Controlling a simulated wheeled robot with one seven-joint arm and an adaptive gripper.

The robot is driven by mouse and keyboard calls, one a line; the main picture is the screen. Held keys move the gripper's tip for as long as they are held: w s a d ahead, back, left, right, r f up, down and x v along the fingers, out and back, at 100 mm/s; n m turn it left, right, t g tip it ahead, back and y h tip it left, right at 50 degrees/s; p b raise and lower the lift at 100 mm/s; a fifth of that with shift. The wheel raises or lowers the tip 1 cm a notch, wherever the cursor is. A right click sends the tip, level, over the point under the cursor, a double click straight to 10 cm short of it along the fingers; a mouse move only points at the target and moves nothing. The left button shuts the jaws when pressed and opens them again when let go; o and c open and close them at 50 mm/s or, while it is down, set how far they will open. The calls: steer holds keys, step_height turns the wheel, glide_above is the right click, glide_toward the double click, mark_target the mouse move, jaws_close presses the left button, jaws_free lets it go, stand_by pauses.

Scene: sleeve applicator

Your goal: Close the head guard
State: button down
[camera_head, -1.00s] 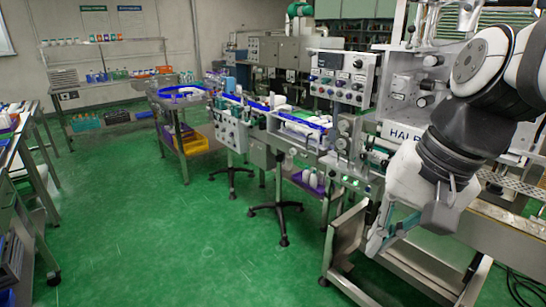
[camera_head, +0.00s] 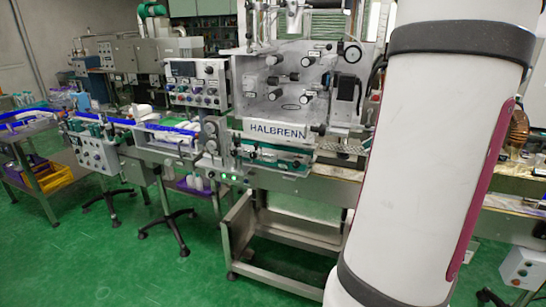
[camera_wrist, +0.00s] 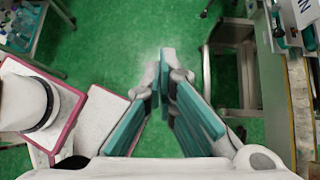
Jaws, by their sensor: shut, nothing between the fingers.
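The HALBRENN machine head (camera_head: 300,95) stands in the middle of the head view, with rollers and knobs on a pale panel above its name plate (camera_head: 277,131). I cannot clearly tell a guard apart from this panel, or whether one is open or shut. My gripper (camera_wrist: 166,85) shows only in the wrist view. Its teal-padded fingers are shut and empty, above green floor and apart from the machine. In the head view my gripper is hidden; my white arm covers the right part, including the machine's right side.
A control box (camera_head: 197,83) and a conveyor (camera_head: 160,138) with blue rails lie left of the machine head. A steel frame (camera_head: 290,228) stands below it and also shows at the right of the wrist view (camera_wrist: 228,35). Green floor (camera_head: 120,270) is free in front.

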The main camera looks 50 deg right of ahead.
steer(key=w+r+x, duration=0.1)
steer(key=r+x, duration=0.1)
steer(key=x, duration=1)
steer(key=shift+w+a+f, duration=0.25)
steer(key=shift+w+a, duration=0.2)
steer(key=shift+w, duration=0.15)
